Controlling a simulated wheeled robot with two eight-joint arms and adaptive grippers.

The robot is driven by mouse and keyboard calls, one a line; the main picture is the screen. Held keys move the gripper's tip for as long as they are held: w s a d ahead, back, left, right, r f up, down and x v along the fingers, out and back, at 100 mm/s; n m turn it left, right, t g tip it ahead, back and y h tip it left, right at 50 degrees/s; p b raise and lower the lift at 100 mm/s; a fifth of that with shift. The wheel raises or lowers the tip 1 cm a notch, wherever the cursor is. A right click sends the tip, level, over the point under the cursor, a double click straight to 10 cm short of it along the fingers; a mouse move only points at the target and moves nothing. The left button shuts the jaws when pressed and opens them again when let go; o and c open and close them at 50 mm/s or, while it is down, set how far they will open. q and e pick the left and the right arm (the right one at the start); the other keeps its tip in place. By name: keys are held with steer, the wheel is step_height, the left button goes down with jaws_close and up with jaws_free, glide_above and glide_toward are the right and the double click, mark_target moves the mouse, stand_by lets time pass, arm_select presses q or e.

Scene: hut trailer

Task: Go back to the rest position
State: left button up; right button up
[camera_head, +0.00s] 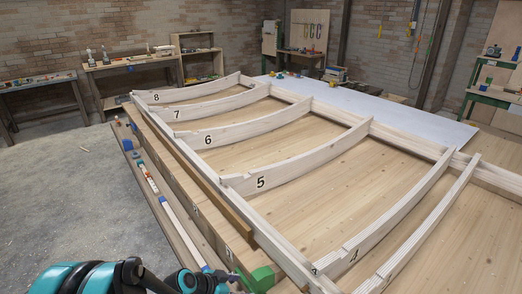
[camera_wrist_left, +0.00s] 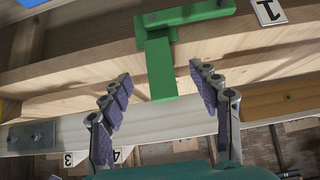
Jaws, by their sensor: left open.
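My left gripper (camera_wrist_left: 158,80) is open in the left wrist view, with its two grey padded fingers spread apart. A green clamp (camera_wrist_left: 160,68) shows between and beyond the fingertips, fixed on a wooden beam; I cannot tell whether the fingers touch it. In the head view my left arm comes in along the bottom left, with its end beside the green clamp (camera_head: 262,279). My right gripper is out of view.
A large wooden frame with numbered curved ribs (camera_head: 290,170) fills the middle and right. A ledge with small tools (camera_head: 150,178) runs along its near side. Shelves and benches (camera_head: 130,66) stand by the brick wall. The grey floor (camera_head: 60,190) at left is clear.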

arm_select(q)
steer(key=s+a+r+n+t+y, duration=0.2)
steer(key=s+a+r+n+y, duration=0.5)
steer(key=s+a+r+n, duration=0.3)
steer(key=s+a+r, duration=0.2)
steer(key=s+r, duration=0.2)
steer(key=s, duration=0.1)
steer(key=shift+s+a+r+n, duration=0.2)
steer(key=shift+a+r+n, duration=0.1)
steer(key=shift+c, duration=0.4)
